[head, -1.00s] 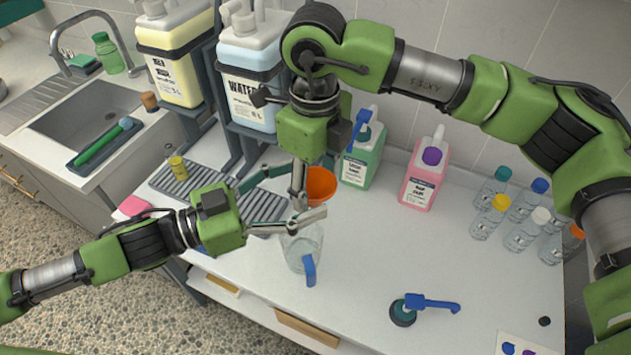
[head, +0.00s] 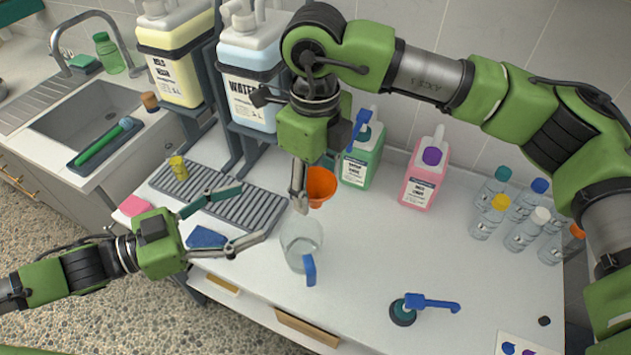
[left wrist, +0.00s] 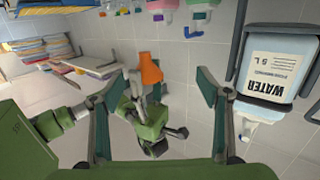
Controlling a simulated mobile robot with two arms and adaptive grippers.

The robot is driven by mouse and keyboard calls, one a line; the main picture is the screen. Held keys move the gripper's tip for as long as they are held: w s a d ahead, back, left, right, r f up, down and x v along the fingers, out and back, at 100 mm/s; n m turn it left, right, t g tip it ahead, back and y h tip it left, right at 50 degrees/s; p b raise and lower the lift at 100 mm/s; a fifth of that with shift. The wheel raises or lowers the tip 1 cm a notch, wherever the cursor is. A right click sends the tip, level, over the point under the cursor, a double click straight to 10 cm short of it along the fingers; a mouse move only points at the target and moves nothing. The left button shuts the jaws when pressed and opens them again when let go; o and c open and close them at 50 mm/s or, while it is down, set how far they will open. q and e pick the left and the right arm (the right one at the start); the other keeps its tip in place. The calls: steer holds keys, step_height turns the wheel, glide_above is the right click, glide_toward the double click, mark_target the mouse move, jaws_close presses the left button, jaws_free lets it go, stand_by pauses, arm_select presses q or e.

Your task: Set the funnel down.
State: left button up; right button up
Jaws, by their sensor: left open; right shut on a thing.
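The orange funnel (head: 320,186) is in the head view, held above the counter just behind and above a clear jug with a blue handle (head: 309,270). My right gripper (head: 300,204) points down and is shut on the funnel at its left side. The funnel also shows in the left wrist view (left wrist: 150,70), with my right gripper (left wrist: 143,92) beside it. My left gripper (head: 254,213) is open and empty, over the front of the counter left of the jug. The funnel's spout is hidden.
A grey ribbed drain tray (head: 262,208) lies left of the jug, with a yellow cup (head: 179,168) on it. The counter's middle right is clear.

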arm_select(q)
steer(key=s+a+f+n+y, duration=0.15)
steer(key=a+f+y, duration=0.25)
steer(key=a+f, duration=0.75)
steer(key=s+a+f+n+y, duration=0.1)
steer(key=a+f+n+y, duration=0.35)
steer(key=f, duration=1.25)
steer(key=s+a+f+y, duration=0.2)
steer(key=a+f+y, duration=0.3)
steer(key=a+f, duration=0.75)
steer(key=s+d+f+n+g+y, duration=0.1)
steer(key=s+d+f+g, duration=0.2)
steer(key=s+d+f, duration=0.45)
steer(key=s+d+f+n+g+y, duration=0.15)
steer(key=s+d+f, duration=0.25)
steer(key=s+f, duration=0.7)
steer(key=s+d+f+g+h, duration=0.1)
steer(key=s+d+f+g, duration=0.2)
steer(key=s+d, duration=0.5)
steer(key=shift+s+d+f+n, duration=0.25)
steer(key=shift+s+n, duration=0.2)
steer(key=shift+s, duration=0.65)
